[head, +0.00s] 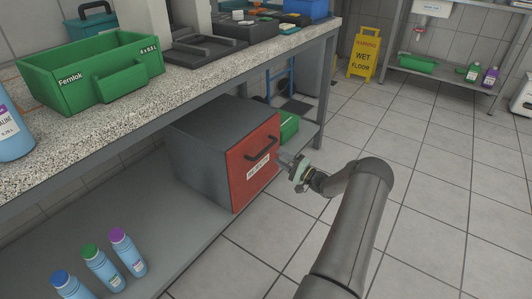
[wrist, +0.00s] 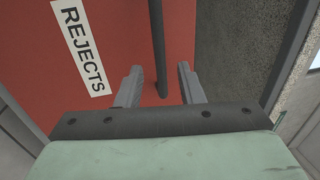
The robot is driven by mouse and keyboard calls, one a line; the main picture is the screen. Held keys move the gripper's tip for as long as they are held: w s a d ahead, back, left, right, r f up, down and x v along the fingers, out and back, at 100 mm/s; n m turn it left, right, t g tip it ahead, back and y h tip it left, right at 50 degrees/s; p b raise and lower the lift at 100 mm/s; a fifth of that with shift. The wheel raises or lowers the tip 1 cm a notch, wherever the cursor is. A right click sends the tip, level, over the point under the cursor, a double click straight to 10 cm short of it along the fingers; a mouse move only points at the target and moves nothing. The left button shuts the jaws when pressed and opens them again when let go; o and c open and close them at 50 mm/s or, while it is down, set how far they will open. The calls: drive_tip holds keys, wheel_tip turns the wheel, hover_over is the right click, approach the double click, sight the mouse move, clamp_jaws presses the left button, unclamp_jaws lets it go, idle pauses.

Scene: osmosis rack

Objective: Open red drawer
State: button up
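The red drawer (head: 252,165) is the front of a grey cabinet (head: 205,135) on the shelf under the counter, and it looks closed. It has a dark bar handle (head: 261,149) and a white REJECTS label (head: 258,167). In the wrist view the red front (wrist: 110,75) fills the left and middle, with the label (wrist: 82,45) at left. My gripper (head: 288,160) is in front of the drawer, beside the handle. In the wrist view my gripper (wrist: 160,82) is open, its two fingers on either side of the handle's bar (wrist: 158,45), with gaps on both sides.
The counter (head: 150,100) runs above the cabinet, with a green Fernlok bin (head: 70,88) on it. Several bottles (head: 103,268) stand on the lower shelf at left. A green box (head: 289,128) is behind the drawer's right side. The tiled floor in front is clear.

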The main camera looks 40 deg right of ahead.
sight(266, 148)
drive_tip(key=b+x, duration=0.1)
drive_tip(key=x, duration=0.6)
drive_tip(key=shift+w+a+r+b, duration=0.1)
drive_tip(key=shift+w+b, duration=0.2)
drive_tip(key=shift+w, duration=0.05)
clamp_jaws()
